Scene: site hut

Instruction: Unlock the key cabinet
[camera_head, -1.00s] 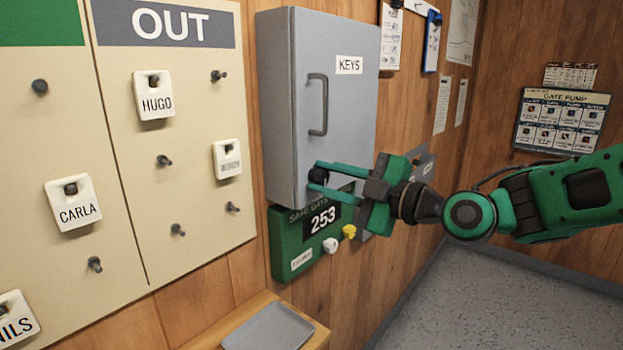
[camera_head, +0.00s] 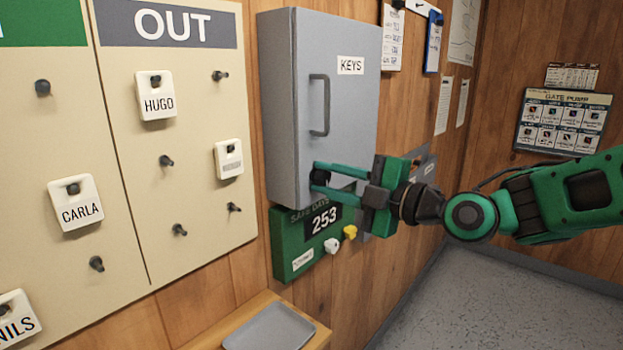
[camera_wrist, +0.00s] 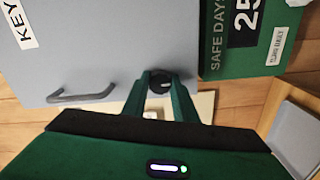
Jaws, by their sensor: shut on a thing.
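The grey key cabinet (camera_head: 345,70) hangs on the wood wall with its door shut, and it bears a KEYS label and a bar handle (camera_head: 319,105). A round black lock knob (camera_head: 320,176) sits low on the door, and it also shows in the wrist view (camera_wrist: 160,82). My gripper (camera_head: 322,177) has its two green fingers on either side of the knob and is shut on it. In the wrist view my fingertips (camera_wrist: 161,80) reach the knob's sides. The knob's face is partly hidden by the fingers.
A green SAFE DAYS board (camera_head: 300,240) with white and yellow knobs hangs just below the cabinet. A small shelf with a grey tray (camera_head: 268,328) stands below. The tag board (camera_head: 190,200) is on the left. Open floor (camera_head: 500,300) lies at the right.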

